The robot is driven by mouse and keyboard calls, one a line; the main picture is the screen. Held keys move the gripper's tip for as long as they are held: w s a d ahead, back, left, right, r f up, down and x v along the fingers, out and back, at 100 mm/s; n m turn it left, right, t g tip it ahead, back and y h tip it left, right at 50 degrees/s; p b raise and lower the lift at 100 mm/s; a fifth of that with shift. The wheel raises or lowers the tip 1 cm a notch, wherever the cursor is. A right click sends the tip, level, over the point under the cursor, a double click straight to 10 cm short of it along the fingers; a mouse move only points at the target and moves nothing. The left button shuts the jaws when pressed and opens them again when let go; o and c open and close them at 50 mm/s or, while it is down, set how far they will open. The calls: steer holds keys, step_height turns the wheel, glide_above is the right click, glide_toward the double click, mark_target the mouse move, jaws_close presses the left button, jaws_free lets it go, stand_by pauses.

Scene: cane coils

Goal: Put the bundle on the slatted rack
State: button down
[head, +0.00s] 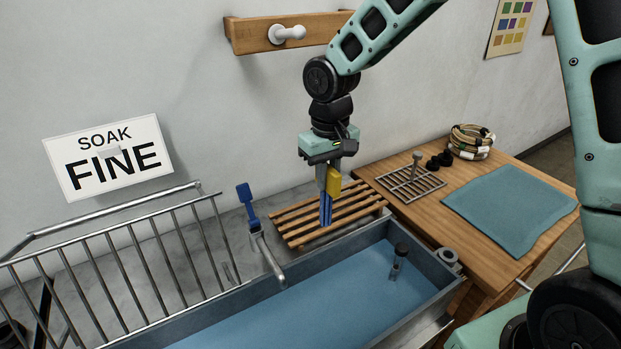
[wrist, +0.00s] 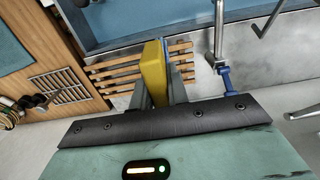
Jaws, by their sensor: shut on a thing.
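A blue-lined basin (head: 300,312) lies in front, with a tap (head: 268,258) left of the rack. A wooden table (head: 410,212) at the right bears a metal grate (head: 405,186), a cane coil (head: 470,142) and a blue mat (head: 510,208). A metal railing (head: 120,255) stands left.

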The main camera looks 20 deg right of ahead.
steer(key=w+a+p, duration=0.1)
steer(key=w+p, duration=0.1)
steer(key=w, duration=0.4)
step_height(320, 180, down, 7)
steer(key=w+p, duration=0.1)
steer(key=p, duration=0.2)
steer(key=shift+a, duration=0.2)
steer(key=shift+w, duration=0.1)
steer(key=shift+f, duration=0.2)
steer(key=c, duration=1.4)
jaws_free()
steer(key=shift+o, duration=0.2)
step_height(320, 180, up, 8)
steer(key=b, duration=0.2)
